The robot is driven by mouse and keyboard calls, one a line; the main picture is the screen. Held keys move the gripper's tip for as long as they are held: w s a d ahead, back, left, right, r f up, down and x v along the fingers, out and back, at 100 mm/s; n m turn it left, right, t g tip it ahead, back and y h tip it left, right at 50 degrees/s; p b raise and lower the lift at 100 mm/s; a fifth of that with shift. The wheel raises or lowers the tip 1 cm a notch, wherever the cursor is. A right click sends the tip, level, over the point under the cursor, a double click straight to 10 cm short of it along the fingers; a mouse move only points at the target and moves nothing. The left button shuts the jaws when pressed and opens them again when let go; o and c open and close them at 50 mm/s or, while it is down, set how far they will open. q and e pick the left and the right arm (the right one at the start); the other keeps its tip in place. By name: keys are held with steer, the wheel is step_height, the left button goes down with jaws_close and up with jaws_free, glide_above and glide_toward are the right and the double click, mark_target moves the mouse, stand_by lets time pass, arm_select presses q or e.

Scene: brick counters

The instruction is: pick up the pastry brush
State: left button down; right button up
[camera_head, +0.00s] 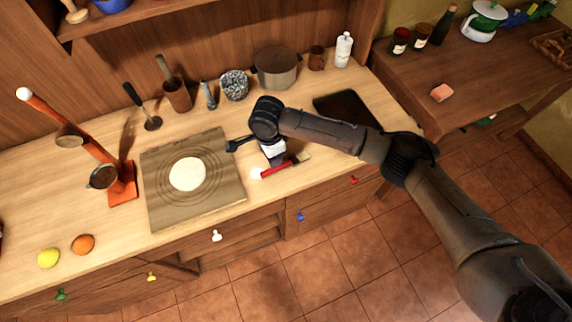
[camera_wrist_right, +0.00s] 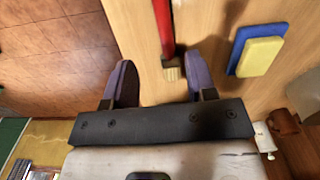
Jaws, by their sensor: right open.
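The pastry brush (camera_head: 278,170) has a red handle and pale bristles and lies on the wooden counter near its front edge. In the right wrist view its red handle (camera_wrist_right: 164,28) comes in from the top and its bristle end points down between my fingers. My right gripper (camera_head: 273,158) is above the brush, partly hidden by its own wrist in the head view. In the right wrist view the right gripper (camera_wrist_right: 160,72) is open, with one finger on each side of the bristle end and nothing held. My left gripper is not in view.
A board with dough (camera_head: 187,174) lies left of the brush. A pot (camera_head: 276,68), a speckled bowl (camera_head: 235,85) and a dark board (camera_head: 346,110) are behind. A blue and yellow flat item (camera_wrist_right: 257,52) lies beside the brush. The counter's front edge is close.

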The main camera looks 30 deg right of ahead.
glide_above(272, 170)
step_height(272, 170, down, 5)
steer(key=shift+r, duration=0.15)
steer(key=shift+w+f+b, duration=0.15)
steer(key=shift+f+b, duration=0.55)
steer(key=shift+f, duration=1.9)
steer(key=c, duration=0.6)
jaws_close()
